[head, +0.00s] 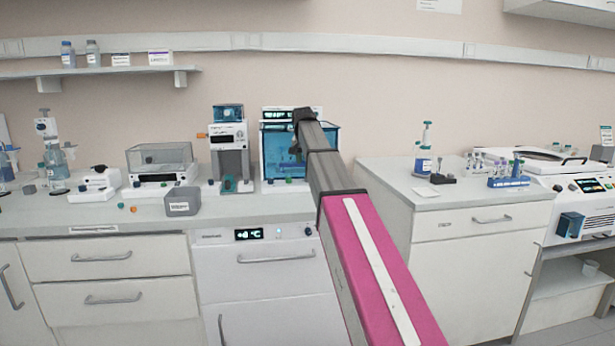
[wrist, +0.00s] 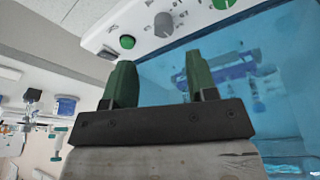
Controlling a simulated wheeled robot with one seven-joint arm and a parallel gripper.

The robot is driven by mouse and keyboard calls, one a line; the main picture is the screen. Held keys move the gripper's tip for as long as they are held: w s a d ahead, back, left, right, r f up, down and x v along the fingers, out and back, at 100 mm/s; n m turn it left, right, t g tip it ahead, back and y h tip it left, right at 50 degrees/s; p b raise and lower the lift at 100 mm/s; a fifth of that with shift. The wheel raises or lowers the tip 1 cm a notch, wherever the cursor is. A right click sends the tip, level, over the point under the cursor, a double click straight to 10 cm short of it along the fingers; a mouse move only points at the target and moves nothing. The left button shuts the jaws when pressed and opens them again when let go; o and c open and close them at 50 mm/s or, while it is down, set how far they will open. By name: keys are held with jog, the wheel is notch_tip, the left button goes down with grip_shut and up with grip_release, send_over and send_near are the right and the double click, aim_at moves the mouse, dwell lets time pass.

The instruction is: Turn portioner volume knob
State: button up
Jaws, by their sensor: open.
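In the wrist view, a grey round knob (wrist: 163,24) sits on a white panel (wrist: 100,22), with a green knob (wrist: 127,42) beside it. No label there is readable, so I cannot tell for sure that the grey knob is the volume knob. My gripper (wrist: 160,70) is open and empty. Its two green fingers are apart, and the grey knob shows beyond the gap between them, not touched. In the head view, my gripper (head: 303,115) is at the blue see-through tank unit (head: 274,150); my arm hides part of that unit.
Left of the tank stands a white device (head: 229,140) with an orange side knob. A clear-lidded balance (head: 160,160) and a grey box (head: 182,201) are farther left. The right counter holds a dispenser bottle (head: 425,163) and a tube rack (head: 508,182).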

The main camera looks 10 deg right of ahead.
jog(key=s+d+r+n+t+y, duration=0.1)
jog(key=s+d+r+n+y, duration=0.2)
jog(key=n, duration=0.8)
jog(key=shift+y, duration=0.4)
jog(key=x, duration=0.8)
jog(key=w+x, duration=0.1)
jog(key=x, duration=0.3)
jog(key=shift+w+d+r, duration=0.1)
jog(key=shift+d+r, duration=0.05)
jog(key=shift+r, duration=0.1)
jog(key=c, duration=0.9)
